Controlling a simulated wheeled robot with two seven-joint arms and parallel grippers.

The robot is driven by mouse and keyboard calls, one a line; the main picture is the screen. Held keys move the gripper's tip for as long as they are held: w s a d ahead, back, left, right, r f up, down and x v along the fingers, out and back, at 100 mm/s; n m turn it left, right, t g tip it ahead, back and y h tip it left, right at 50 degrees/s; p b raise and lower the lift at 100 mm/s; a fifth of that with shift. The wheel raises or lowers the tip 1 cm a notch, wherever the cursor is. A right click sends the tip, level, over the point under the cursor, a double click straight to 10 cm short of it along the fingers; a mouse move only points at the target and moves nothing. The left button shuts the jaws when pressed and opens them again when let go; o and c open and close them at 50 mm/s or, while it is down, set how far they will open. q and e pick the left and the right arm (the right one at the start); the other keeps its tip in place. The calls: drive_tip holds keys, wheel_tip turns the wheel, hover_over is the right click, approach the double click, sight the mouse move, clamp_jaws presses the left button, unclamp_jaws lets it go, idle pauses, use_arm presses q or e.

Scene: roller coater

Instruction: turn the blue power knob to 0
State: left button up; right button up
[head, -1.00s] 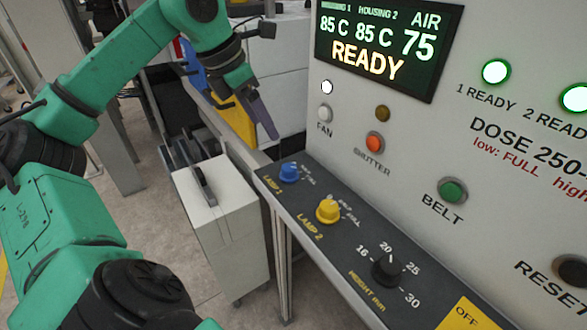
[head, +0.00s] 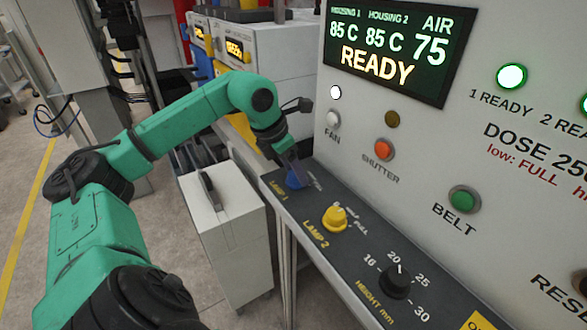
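The blue knob (head: 296,181) sits at the far left end of the dark sloping control panel, above the label LAMP 1. The markings beside it are partly covered and too small to read, so its setting cannot be told. My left gripper (head: 290,168) comes down from above and behind, with its fingers at the knob and covering part of it. I cannot tell whether the fingers touch or grip it, or how wide they are apart. My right gripper is not in view.
A yellow LAMP 2 knob (head: 335,217) and a black height knob (head: 396,282) stand further right on the panel. The upright panel holds the READY display (head: 392,50), an orange SHUTTER button (head: 384,149) and a green BELT button (head: 464,199). A white box with a handle (head: 228,228) stands left.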

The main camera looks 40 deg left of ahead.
use_arm(q)
clamp_jaws()
